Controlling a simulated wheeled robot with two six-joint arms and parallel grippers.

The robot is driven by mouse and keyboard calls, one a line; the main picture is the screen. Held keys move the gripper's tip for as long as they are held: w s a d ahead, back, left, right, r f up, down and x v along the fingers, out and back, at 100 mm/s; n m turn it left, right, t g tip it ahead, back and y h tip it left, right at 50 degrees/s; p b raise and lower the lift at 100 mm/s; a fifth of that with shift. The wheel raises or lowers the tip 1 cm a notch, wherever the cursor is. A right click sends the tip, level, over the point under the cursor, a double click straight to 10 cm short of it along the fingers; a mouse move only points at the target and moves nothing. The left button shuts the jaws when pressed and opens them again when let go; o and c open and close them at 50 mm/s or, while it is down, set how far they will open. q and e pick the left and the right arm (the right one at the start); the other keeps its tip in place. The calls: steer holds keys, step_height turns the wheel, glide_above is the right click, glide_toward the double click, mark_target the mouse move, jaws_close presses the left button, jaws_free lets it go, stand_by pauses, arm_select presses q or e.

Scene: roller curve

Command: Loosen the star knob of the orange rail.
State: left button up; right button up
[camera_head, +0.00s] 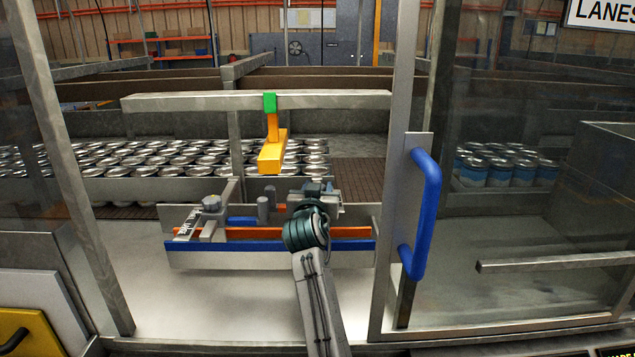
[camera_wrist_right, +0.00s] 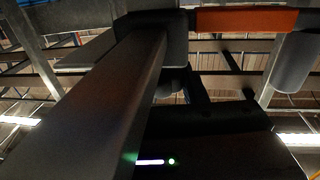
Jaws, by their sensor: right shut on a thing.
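The orange rail (camera_head: 258,232) runs across the fixture, just above a blue rail (camera_head: 270,246); its end also shows in the right wrist view (camera_wrist_right: 245,20). My right gripper (camera_head: 317,187) is at the right part of the rail, seen from behind its arm. It is shut on what seems to be the star knob, a dark rounded block (camera_wrist_right: 178,40) at the end of a long grey finger in the right wrist view. The knob is mostly hidden by my gripper in the head view. My left gripper is not in view.
A grey knob on a bracket (camera_head: 211,203) stands at the rail's left. A grey post (camera_head: 263,207) stands between it and my gripper. A yellow block (camera_head: 272,152) hangs above from a beam. A door with a blue handle (camera_head: 430,215) stands close on the right.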

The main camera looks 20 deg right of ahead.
steer(key=shift+n+t+y+p, duration=0.4)
steer(key=shift+n+y+p, duration=0.2)
steer(key=shift+y, duration=0.3)
steer(key=o, duration=0.8)
steer(key=shift+f, duration=0.1)
steer(key=shift+o, duration=0.8)
steer(key=shift+w+d+f, duration=0.1)
steer(key=shift+w+f, duration=0.05)
steer(key=shift+w, duration=0.1)
steer(key=shift+s, duration=0.15)
